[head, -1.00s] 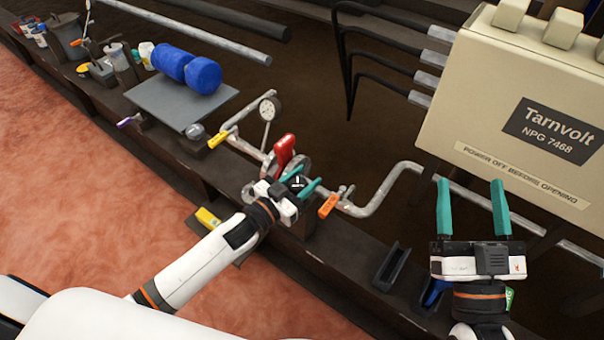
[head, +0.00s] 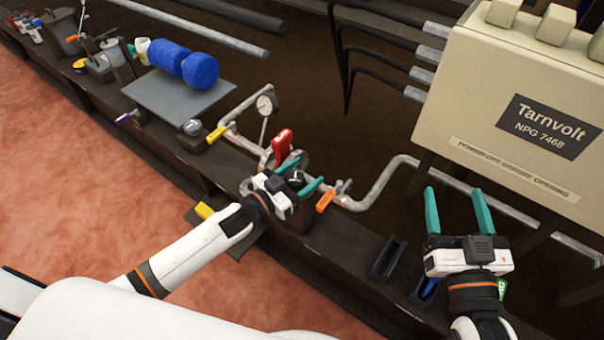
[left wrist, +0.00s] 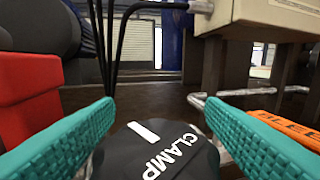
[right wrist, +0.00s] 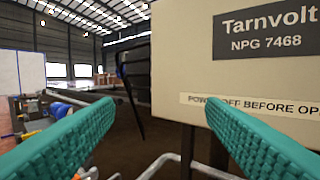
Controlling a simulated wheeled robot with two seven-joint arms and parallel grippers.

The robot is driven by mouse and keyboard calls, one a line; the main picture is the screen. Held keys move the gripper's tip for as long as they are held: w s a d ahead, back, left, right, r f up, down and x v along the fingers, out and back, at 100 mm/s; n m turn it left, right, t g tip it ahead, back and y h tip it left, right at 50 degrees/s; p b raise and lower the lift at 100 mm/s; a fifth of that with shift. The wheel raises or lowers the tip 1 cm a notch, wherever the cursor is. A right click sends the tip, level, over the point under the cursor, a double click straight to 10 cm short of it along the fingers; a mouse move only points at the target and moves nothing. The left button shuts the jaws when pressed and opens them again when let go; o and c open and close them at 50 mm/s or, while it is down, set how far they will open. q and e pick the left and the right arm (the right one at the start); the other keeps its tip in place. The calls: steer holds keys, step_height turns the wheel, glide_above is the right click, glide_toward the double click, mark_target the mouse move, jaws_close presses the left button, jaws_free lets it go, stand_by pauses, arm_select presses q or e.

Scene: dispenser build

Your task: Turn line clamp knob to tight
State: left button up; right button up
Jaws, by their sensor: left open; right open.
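The line clamp knob (left wrist: 158,152) is black, with the word CLAMP and a white pointer mark on top. In the left wrist view it sits low, between the fingers of my left gripper (left wrist: 180,115). In the head view the knob (head: 296,179) shows between the teal fingertips of my left gripper (head: 301,175). The fingers are apart, one on each side of the knob; I cannot tell whether they touch it. My right gripper (head: 458,212) is open and empty, in front of the beige Tarnvolt box (head: 540,100).
A red handle (head: 282,142) and an orange bleed lever (head: 325,201) flank the knob closely. A gauge (head: 266,103) and grey pipe (head: 385,185) stand behind. Blue cylinders (head: 200,70) lie on a grey plate (head: 165,105) at the left.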

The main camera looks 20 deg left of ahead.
arm_select(q)
steer(key=shift+s+a, duration=0.15)
steer(key=p+v, duration=0.2)
steer(key=v, duration=0.9)
steer(key=shift+s, duration=0.3)
arm_select(e)
step_height(320, 180, down, 9)
steer(key=s+d+g+h, duration=0.2)
steer(key=g, duration=0.4)
steer(key=shift+s+g, duration=0.3)
steer(key=shift+s, duration=0.05)
arm_select(q)
steer(key=shift+a, duration=0.1)
